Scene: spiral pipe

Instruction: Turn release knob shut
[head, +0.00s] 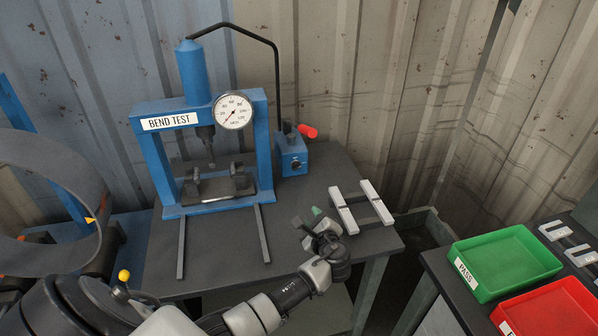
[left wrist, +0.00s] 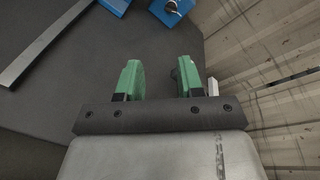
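In the left wrist view the knob (left wrist: 172,7) is at the top edge, partly cut off. My left gripper (head: 312,218) is over the table in front of the pump box, apart from the knob. In the left wrist view its green fingers (left wrist: 160,80) stand apart with nothing between them. My right gripper is not in view.
Light-coloured bars (head: 344,210) lie at the table's right end, close to my left gripper. A red-tipped lever (head: 307,131) sticks out behind the pump box. Green (head: 506,262) and red (head: 548,310) trays stand on another table at right. Dark table (head: 225,270) is clear in front.

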